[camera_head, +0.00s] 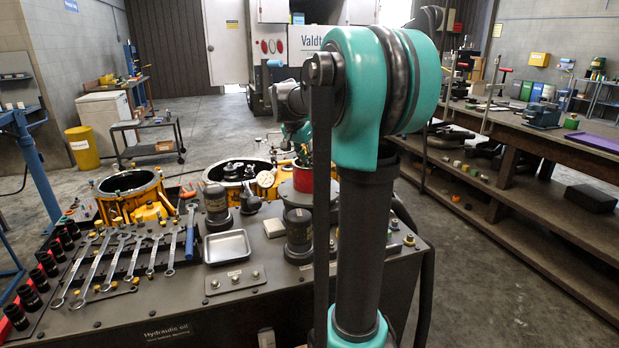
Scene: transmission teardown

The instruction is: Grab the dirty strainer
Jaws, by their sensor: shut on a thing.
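My arm rises in the middle of the head view and bends over toward the bench. My gripper (304,155) is low behind my own arm link, mostly hidden, over the red cylindrical part (298,181) on the bench. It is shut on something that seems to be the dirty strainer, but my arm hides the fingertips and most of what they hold. I cannot tell whether the held thing still touches the red part.
The bench (190,308) carries a row of wrenches (125,260), black sockets (39,280), an empty metal tray (228,247) and dark cylindrical housings (298,232). Yellow transmission casings (130,190) stand behind. A long workbench (530,145) is at right. The floor between is clear.

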